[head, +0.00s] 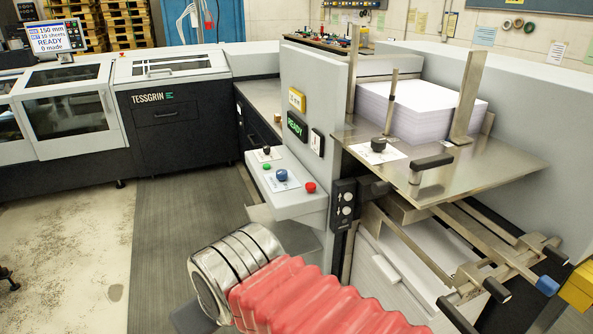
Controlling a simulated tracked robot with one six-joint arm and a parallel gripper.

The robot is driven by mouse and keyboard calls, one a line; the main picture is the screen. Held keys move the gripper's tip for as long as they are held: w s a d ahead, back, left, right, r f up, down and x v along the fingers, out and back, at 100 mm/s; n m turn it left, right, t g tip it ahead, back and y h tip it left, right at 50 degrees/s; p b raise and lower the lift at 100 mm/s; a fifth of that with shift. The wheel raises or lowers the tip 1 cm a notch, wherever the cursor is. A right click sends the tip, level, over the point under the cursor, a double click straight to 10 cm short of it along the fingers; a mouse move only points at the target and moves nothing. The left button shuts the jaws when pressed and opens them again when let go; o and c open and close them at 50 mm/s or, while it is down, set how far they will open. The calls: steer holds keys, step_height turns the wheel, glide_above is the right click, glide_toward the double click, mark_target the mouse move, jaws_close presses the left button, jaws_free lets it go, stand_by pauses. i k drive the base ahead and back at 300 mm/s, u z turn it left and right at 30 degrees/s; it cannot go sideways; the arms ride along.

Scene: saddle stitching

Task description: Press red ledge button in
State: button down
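The red ledge button (310,187) sits at the right end of a pale grey ledge (299,205) on the front of the machine. A blue knob (281,176) is left of it, with a small green button (267,166) and a black knob (266,150) farther left and back. Whether the red button is in or out is too small to tell. My arm, with a red ribbed sleeve and a banded metal joint, is in front of and below the ledge, apart from the button in the picture. My gripper's fingers do not show.
Open floor (170,235) is to the left.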

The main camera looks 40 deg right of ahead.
mark_target(310, 187)
steer(key=z, duration=0.2)
steer(key=i, duration=1.55)
steer(key=z, duration=0.25)
